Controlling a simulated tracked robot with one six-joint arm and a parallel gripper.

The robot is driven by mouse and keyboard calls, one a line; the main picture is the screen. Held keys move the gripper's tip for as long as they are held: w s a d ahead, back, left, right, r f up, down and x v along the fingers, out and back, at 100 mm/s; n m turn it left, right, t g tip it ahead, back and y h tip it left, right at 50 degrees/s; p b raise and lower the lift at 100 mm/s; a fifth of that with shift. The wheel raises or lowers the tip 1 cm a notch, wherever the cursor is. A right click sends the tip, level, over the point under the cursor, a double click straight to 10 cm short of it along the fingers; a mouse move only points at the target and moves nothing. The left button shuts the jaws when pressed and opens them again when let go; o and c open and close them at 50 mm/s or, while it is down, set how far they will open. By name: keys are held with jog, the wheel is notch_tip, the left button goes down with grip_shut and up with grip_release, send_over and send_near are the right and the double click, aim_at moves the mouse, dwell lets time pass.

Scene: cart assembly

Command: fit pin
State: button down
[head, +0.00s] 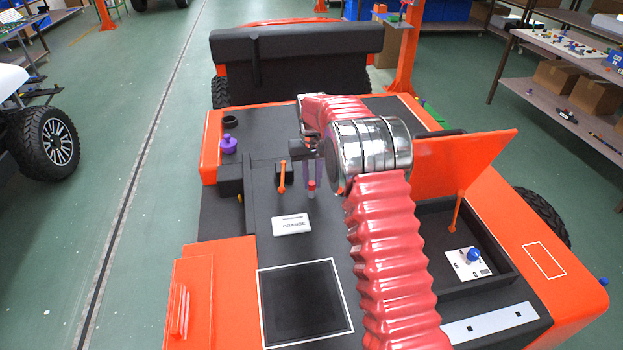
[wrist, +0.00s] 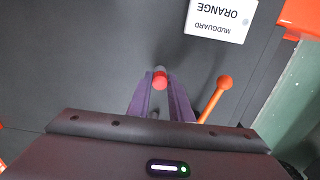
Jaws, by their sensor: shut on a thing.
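My gripper (head: 312,178) hangs over the dark deck of the cart, with its purple fingers pointing down. It is shut on a small pin (head: 311,185) with a red end. In the wrist view the pin (wrist: 160,79) shows between the tips of my gripper (wrist: 160,95); the fingers hide much of it. I cannot tell whether the pin touches the deck. An orange stick with a round knob (head: 282,177) stands just left of my gripper in the head view; the stick (wrist: 216,97) is right of the fingers in the wrist view.
A white label (head: 292,224) reading "MUDGUARD ORANGE" lies on the deck. A purple knobbed part (head: 229,145) sits at the far left. An orange panel (head: 463,163) stands raised at the right, beside a dark tray (head: 490,247) holding a white plate (head: 467,264) with a blue knob.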

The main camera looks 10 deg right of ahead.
jog(key=shift+f, duration=0.15)
jog(key=c, duration=1.5)
grip_release()
notch_tip(320, 180, up, 14)
jog(key=shift+f, duration=0.1)
